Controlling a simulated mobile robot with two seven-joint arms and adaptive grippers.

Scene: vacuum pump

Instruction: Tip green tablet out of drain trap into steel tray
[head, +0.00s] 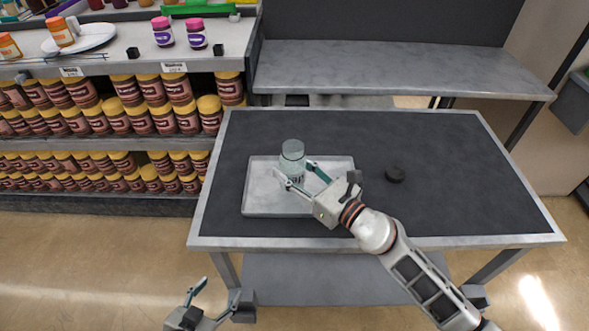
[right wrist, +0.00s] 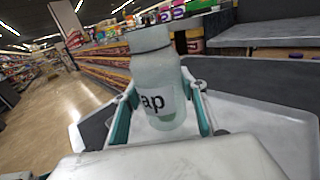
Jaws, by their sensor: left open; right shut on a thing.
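The drain trap, a clear pale jar (head: 292,152) with a grey-looking top, is upright over the steel tray (head: 256,208). In the right wrist view the drain trap (right wrist: 153,70) has a white label ending in "ap". A small green patch (right wrist: 168,119), likely the green tablet, shows low in it. My right gripper (head: 294,171) is shut on the jar, one finger on each side. I cannot tell whether the jar's base touches the tray. My left gripper (head: 220,291) is open and empty, in front of the table and left of its middle.
The table's right part is otherwise clear. Shelves of yellow-lidded jars (head: 120,120) stand at the left. A bare grey counter (head: 400,70) is behind the table.

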